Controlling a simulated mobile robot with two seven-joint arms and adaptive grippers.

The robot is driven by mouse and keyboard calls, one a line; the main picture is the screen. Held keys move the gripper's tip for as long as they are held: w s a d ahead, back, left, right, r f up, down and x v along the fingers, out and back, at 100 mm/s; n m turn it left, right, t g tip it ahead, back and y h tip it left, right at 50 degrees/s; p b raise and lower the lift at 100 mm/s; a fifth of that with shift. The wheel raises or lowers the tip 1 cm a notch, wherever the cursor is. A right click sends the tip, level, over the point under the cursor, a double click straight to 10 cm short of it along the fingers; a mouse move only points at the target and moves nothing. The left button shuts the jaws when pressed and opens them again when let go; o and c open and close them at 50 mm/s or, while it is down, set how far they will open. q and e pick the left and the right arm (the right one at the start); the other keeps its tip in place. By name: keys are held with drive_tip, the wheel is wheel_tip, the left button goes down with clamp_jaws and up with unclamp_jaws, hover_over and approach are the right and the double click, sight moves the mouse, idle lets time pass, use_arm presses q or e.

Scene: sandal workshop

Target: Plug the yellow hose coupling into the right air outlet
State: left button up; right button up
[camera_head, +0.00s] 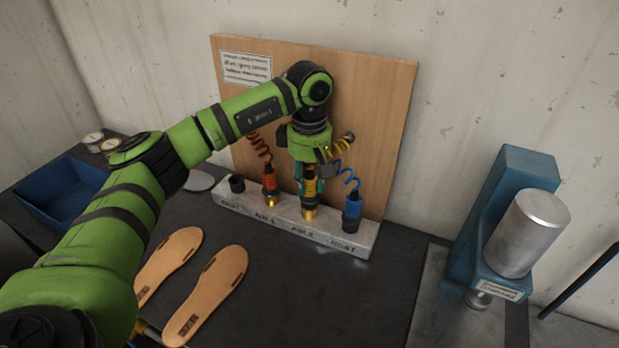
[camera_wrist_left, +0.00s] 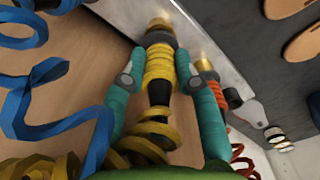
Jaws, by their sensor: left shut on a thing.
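The yellow hose coupling (camera_head: 310,187) is upright between the teal fingers of my left gripper (camera_head: 311,178), which is shut on it. The wrist view shows a finger on each side of the ribbed yellow body (camera_wrist_left: 159,66), with its coiled yellow hose trailing below. The coupling's lower end meets the brass right air outlet (camera_head: 309,213), marked AIR 2, on the grey bar. The outlet also shows in the wrist view (camera_wrist_left: 159,24). I cannot tell whether the coupling is fully seated. My right gripper is not in view.
A red coupling (camera_head: 269,179) stands on the left outlet; a blue one (camera_head: 352,206) stands in the right-end rest. Both are close to my gripper. A wooden board (camera_head: 372,120) rises behind. Sandal soles (camera_head: 208,292) lie in front. A blue press (camera_head: 480,225) stands right.

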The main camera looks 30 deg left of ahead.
use_arm(q)
drive_tip(key=shift+f+b, duration=0.65)
drive_tip(key=shift+f, duration=0.35)
drive_tip(key=o, duration=1)
drive_tip(key=shift+r, duration=0.1)
drive_tip(key=shift+o, duration=0.2)
drive_tip(key=shift+r+p, duration=3.45)
drive_tip(key=shift+r, duration=1.6)
drive_tip(key=shift+f, duration=0.1)
